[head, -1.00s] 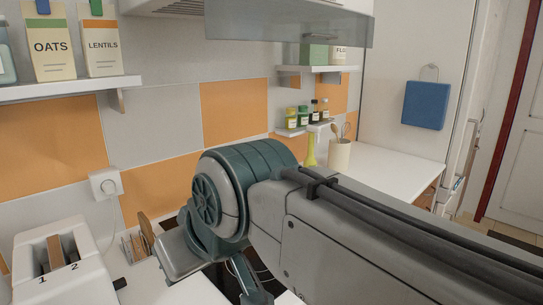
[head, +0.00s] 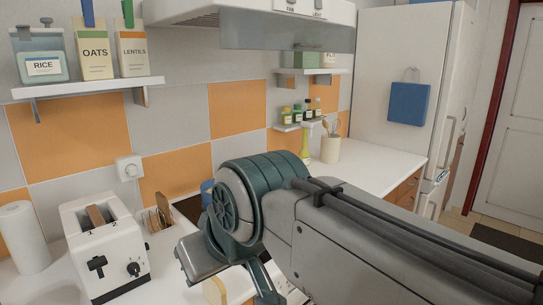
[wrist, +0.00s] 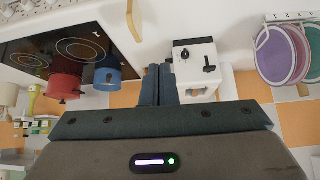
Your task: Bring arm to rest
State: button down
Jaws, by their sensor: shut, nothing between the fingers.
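My gripper (wrist: 158,72) shows in the wrist view with its two dark fingers pressed together and nothing between them. It is close beside the white toaster (wrist: 193,52) in that picture; whether they touch I cannot tell. In the head view my grey and green arm reaches across the lower middle over the counter, and its bent wrist end hides part of the worktop. The gripper's fingers cannot be made out there. The toaster (head: 103,262), with bread in its slot, stands left of the arm.
A black hob (wrist: 75,48) with a red pot (wrist: 66,78) and a blue pot (wrist: 106,62) lies left in the wrist view. Colored round items (wrist: 276,55) are at right. A paper roll (head: 22,240) stands far left. The right counter (head: 375,165) is mostly clear.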

jog(key=d+f+m+g+h+p, duration=0.1)
jog(key=d+f+m, duration=0.3)
jog(key=d+f, duration=0.4)
jog(key=d+f+m+g+h+p, duration=0.1)
jog(key=d+f+m+g+h, duration=0.1)
jog(key=d+f, duration=0.6)
jog(key=d+m+h, duration=0.1)
jog(key=d+m, duration=0.1)
jog(key=d, duration=0.5)
jog(key=shift+s+d+f+h, duration=0.2)
jog(key=shift+s+f+h, duration=0.1)
jog(key=shift+f, duration=0.1)
jog(key=c, duration=1.8)
grip_release()
